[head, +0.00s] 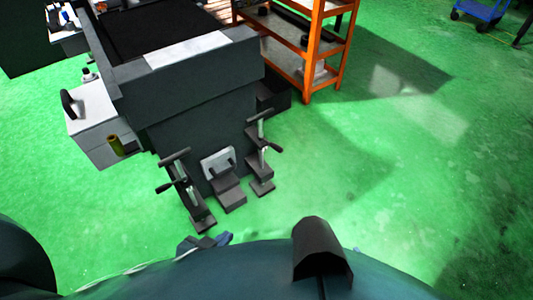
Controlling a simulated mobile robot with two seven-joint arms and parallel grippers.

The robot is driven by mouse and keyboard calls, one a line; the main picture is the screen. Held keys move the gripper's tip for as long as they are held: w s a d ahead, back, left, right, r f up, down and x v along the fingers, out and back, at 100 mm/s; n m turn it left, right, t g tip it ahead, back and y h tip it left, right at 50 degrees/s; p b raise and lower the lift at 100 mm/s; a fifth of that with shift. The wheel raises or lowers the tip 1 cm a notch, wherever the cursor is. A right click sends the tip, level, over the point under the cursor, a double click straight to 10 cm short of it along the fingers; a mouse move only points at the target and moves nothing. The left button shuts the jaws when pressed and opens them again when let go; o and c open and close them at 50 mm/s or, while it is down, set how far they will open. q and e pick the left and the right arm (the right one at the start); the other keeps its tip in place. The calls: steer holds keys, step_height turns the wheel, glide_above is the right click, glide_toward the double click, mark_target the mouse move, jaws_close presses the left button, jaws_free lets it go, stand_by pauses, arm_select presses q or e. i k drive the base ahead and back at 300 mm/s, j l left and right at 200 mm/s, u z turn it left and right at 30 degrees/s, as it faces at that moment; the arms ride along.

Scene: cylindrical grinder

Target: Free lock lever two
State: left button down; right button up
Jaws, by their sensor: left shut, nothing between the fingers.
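A grey grinder (200,90) stands at upper left. Two upright lock levers with dark handles stand low at its near end: a left lever (178,175) and a right lever (262,145). The picture does not show which is lever two. Between them is a stepped dark block with a light plate (219,162). My left gripper (205,242) shows small at the bottom, partly hidden by my own body. It is shut and empty, nearer to me than the left lever and apart from both handles. My right gripper is not in view.
A white box with a black handwheel (69,103) juts from the grinder's left side. An orange shelf rack (312,55) stands behind right, and a blue cart (482,10) at the far right. The green floor is clear on the right.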

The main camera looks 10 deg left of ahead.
mark_target(158, 190)
steer(key=k+j+z, duration=0.25)
steer(key=k+j, duration=0.45)
steer(key=j, duration=0.35)
steer(key=k+j+z, duration=0.3)
steer(key=k+j, duration=0.45)
steer(key=j, duration=0.15)
